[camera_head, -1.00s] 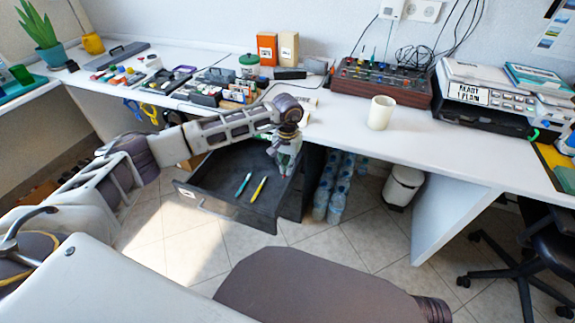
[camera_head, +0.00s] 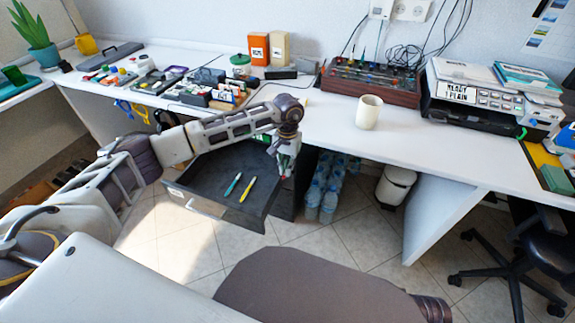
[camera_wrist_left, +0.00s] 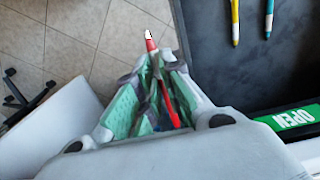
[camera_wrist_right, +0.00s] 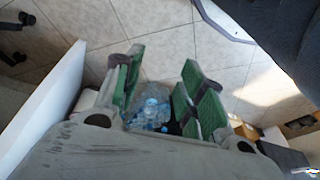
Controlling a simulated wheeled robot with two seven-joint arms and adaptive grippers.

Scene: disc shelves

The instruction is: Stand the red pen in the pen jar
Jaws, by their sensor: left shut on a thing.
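My left gripper (camera_head: 283,174) is shut on the red pen (camera_wrist_left: 171,104), beside the right side of the open drawer (camera_head: 205,178). In the left wrist view the pen lies between the fingers (camera_wrist_left: 156,62), its light tip just past them. The pen jar, a plain cream cup (camera_head: 368,112), stands upright on the desk, right of the left gripper and apart from it. Its inside is mostly hidden. My right gripper (camera_wrist_right: 162,62) is open and empty in the right wrist view, with floor and bottles beyond it.
A teal pen (camera_head: 233,184) and a yellow pen (camera_head: 248,189) lie in the drawer. Bottles (camera_head: 322,190) and a white bin (camera_head: 396,185) stand under the desk (camera_head: 425,150). A brown mixer box (camera_head: 368,84) is behind the jar. The desk around the jar is clear.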

